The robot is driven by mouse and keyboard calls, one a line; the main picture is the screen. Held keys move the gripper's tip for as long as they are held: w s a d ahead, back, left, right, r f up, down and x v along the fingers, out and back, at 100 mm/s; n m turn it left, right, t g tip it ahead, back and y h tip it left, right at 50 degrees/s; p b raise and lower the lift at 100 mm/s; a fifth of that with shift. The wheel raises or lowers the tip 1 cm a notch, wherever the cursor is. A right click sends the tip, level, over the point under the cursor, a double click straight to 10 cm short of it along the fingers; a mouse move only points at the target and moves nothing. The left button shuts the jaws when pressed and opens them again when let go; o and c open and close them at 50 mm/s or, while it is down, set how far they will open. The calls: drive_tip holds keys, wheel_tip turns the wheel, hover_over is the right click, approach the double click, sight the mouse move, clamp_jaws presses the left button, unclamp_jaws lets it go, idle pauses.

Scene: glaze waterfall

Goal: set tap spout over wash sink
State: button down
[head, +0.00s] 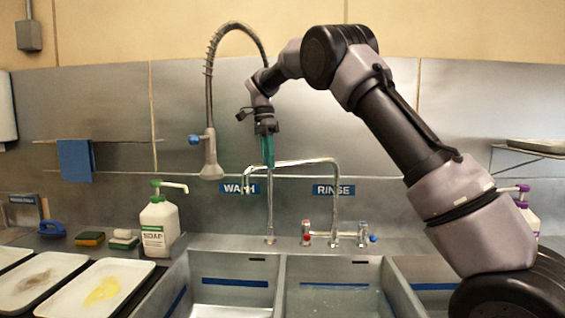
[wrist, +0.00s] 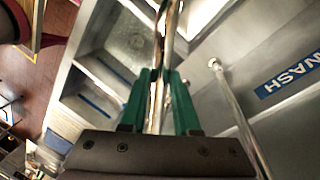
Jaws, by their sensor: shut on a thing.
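The tap spout (head: 300,161) is a chrome pipe that rises from the mixer tap (head: 335,237), bends left and ends in a downturned tip near the WASH sign (head: 238,188). My gripper (head: 268,163) has green fingers and is shut on the spout's horizontal run, near its tip end. In the wrist view the spout (wrist: 159,95) shows between the two fingers (wrist: 160,85). The wash sink (head: 230,262) is the left basin, under the WASH sign. The spout tip appears on the wash sink's side. Its exact depth over the basin is hard to tell.
The rinse sink (head: 335,275) lies to the right, below the RINSE sign (head: 334,190). A spray head (head: 211,160) hangs left of my gripper, on a coiled hose. A soap bottle (head: 160,225), sponges (head: 90,238) and trays (head: 95,288) are at left.

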drive_tip(key=w, duration=0.1)
drive_tip(key=w+a+m, duration=0.1)
drive_tip(key=w, duration=0.1)
drive_tip(key=shift+a+f, duration=0.1)
drive_tip(key=shift+a, duration=0.05)
drive_tip(key=shift+m, duration=0.3)
drive_tip(key=c, duration=0.7)
unclamp_jaws()
drive_tip(key=shift+w, duration=0.15)
drive_tip(key=shift+o, duration=0.2)
